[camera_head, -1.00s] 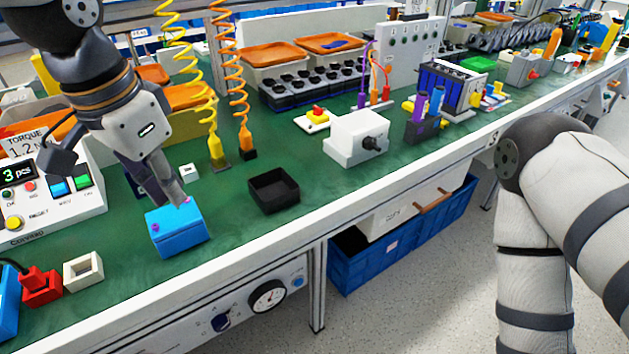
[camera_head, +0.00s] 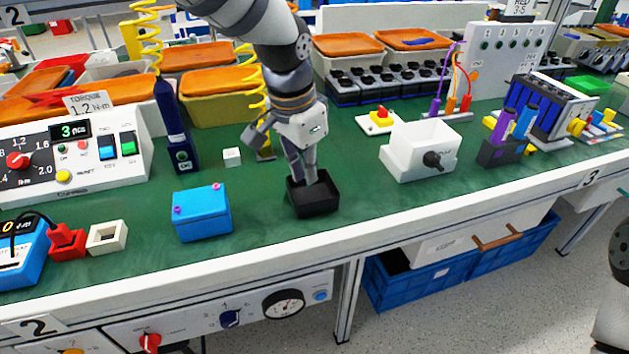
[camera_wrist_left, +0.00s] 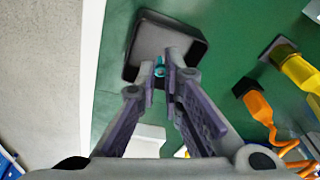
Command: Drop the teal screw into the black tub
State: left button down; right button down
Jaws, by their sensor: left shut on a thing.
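The black tub (camera_head: 315,207) stands on the green bench top near its front edge. It also shows in the wrist view (camera_wrist_left: 137,72), open and with a bare grey floor in the part I can see. My left gripper (camera_head: 310,182) points down with its fingertips over the tub's opening. In the wrist view the left gripper (camera_wrist_left: 160,72) is shut on the teal screw (camera_wrist_left: 160,67), a small piece between the fingertips. In the head view the screw is hidden by the fingers. My right gripper is out of view.
A blue box (camera_head: 203,216) with purple pieces on top stands left of the tub. A white box with a black knob (camera_head: 408,151) stands to the right. A small white cube (camera_head: 232,157) and hanging yellow coiled tools are behind. The bench between blue box and tub is clear.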

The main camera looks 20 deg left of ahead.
pick_arm(q)
jog(key=shift+w+d+f, duration=0.1)
jog(key=shift+w+f, duration=0.2)
jog(key=shift+w+d+f, duration=0.1)
jog(key=shift+w+f, duration=0.05)
jog(key=shift+f, duration=0.7)
jog(key=shift+w+f, duration=0.15)
jog(key=shift+f, duration=0.7)
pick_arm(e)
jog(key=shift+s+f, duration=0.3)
pick_arm(q)
jog(key=shift+f, duration=0.15)
jog(key=c, duration=1.7)
grip_release()
